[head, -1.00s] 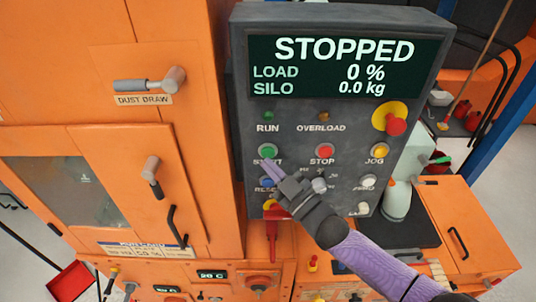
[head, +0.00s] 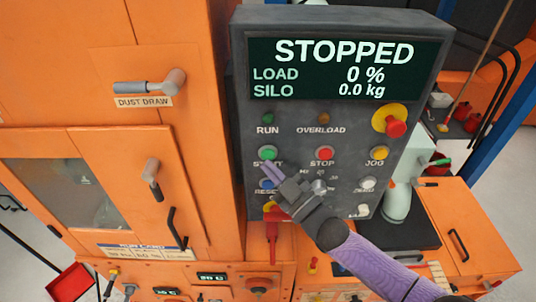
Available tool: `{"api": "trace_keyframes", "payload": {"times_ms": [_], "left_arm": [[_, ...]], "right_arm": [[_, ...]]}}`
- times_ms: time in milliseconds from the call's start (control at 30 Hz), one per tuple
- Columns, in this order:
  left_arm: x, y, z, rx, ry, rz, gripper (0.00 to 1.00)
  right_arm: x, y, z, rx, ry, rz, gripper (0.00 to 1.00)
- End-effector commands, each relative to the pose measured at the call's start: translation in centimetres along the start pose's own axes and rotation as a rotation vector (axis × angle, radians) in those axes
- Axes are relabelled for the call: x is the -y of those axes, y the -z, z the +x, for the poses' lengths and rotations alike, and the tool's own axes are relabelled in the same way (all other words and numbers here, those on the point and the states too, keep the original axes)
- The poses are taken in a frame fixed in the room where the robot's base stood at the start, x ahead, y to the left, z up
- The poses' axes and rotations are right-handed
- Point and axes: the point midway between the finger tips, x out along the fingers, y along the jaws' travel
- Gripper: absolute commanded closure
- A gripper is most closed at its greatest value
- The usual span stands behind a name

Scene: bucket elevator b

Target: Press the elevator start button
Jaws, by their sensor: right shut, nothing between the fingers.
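The green start button (head: 267,153) is on the dark control panel (head: 345,110), below the RUN lamp; its START label is partly hidden by my fingers. My right gripper (head: 268,168) is shut and empty, its fingertips just below the green button. I cannot tell whether the tips touch the panel. The display (head: 345,67) reads STOPPED, load 0 %, silo 0.0 kg. My left gripper does not show.
The red stop button (head: 323,154) and yellow jog button (head: 377,154) sit to the right of start. A blue reset button (head: 266,184) lies just below my fingers. A red emergency stop (head: 396,128) juts out on the right. The orange cabinet (head: 190,60) stands close on the left.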

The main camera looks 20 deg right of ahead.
Motion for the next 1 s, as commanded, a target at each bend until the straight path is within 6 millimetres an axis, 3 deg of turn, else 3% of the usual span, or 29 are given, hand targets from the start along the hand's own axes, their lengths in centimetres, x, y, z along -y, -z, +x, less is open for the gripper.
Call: {"api": "trace_keyframes", "payload": {"times_ms": [1000], "left_arm": [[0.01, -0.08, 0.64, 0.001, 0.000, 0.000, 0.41]], "right_arm": [[-0.40, -0.47, 0.55, -0.001, -0.001, -0.001, 1.00]]}}
